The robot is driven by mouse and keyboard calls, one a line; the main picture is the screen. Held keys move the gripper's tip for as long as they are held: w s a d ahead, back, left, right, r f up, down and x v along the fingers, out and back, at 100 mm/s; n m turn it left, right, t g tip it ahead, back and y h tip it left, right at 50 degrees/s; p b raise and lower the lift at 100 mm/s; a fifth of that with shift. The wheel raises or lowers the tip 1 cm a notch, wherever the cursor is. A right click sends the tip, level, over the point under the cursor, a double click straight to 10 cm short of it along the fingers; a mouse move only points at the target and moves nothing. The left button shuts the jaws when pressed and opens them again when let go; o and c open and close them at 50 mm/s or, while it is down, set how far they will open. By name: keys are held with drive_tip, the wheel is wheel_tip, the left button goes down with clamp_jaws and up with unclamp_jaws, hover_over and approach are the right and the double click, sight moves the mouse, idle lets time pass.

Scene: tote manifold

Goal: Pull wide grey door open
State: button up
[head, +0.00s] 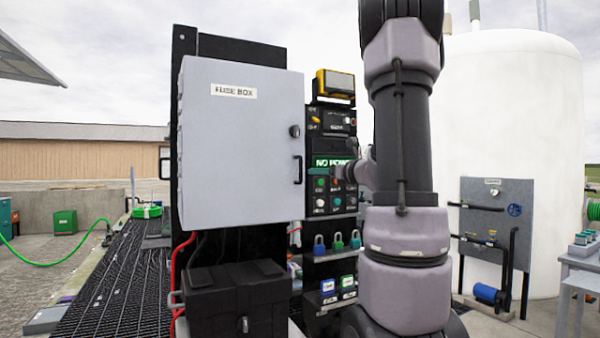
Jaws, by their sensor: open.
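The wide grey door (235,150) is the front of the box labelled "FUSE BOX" and fills the centre left of the head view. It looks shut. A black bar handle (299,170) stands upright near its right edge, with a round black knob (295,131) above it. My arm rises just right of the box and leaves the picture at the top. A small grey and dark part shows behind the arm beside the control panel, but I cannot make out any gripper fingers. Nothing is seen touching the handle.
A control panel (333,190) with buttons, padlocks and a yellow lamp (334,84) stands right of the door. A black case (222,304) sits below it. A white tank (515,120) stands at right. Black grating (105,290) lies at lower left.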

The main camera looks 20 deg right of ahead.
sight(301, 178)
drive_tip(key=x, duration=1)
drive_tip(key=shift+w+d, duration=0.1)
drive_tip(key=shift+w, duration=0.3)
clamp_jaws()
idle(0.9)
